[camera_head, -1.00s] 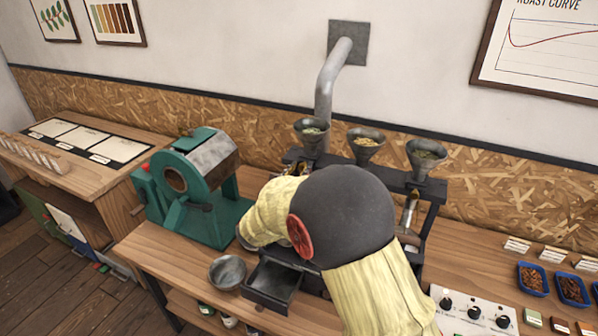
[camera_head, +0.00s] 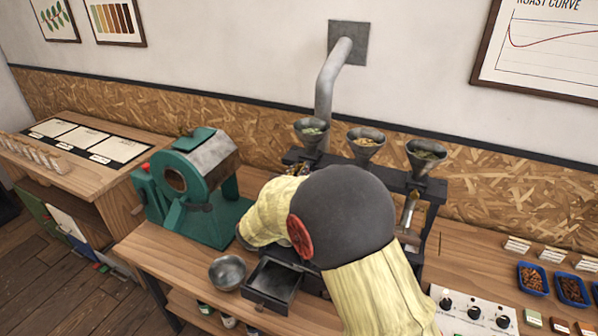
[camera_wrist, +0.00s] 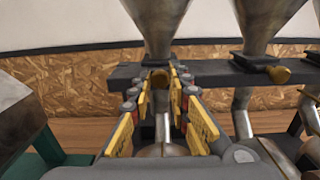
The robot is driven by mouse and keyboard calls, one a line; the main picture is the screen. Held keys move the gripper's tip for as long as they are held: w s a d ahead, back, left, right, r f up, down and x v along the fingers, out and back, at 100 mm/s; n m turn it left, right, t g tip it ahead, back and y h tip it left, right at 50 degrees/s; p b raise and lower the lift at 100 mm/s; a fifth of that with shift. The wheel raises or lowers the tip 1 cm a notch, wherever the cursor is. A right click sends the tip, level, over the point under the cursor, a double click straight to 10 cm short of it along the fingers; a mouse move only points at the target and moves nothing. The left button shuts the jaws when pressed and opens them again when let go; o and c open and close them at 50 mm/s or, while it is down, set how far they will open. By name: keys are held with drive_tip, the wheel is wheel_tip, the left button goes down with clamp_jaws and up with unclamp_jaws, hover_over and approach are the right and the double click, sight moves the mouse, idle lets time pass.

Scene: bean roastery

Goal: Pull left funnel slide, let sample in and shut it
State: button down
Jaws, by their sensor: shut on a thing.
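The left funnel (camera_head: 311,131) stands on the dark rack (camera_head: 432,187) and holds pale greenish beans. In the wrist view its metal cone (camera_wrist: 157,25) rises straight ahead. The funnel's slide knob (camera_wrist: 160,73) sits under that cone, between the yellow fingertips. My gripper (camera_wrist: 159,78) is shut on this knob. How far the slide is out cannot be told. A metal tube (camera_wrist: 162,128) runs down below it. In the head view my arm hides the knob and most of the gripper.
The middle funnel (camera_head: 366,142) and right funnel (camera_head: 427,155) stand alongside to the right. A green roaster (camera_head: 210,218) stands left of my arm. A metal bowl (camera_head: 227,272) and an open drawer (camera_head: 268,302) are in front. The control panel (camera_head: 474,316) is front right.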

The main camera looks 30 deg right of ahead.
drive_tip(key=v, duration=0.3)
drive_tip(key=shift+s+a, duration=0.1)
drive_tip(key=shift+s, duration=0.05)
drive_tip(key=c, duration=1.7)
unclamp_jaws()
drive_tip(key=v, duration=1.2)
drive_tip(key=shift+c, duration=0.5)
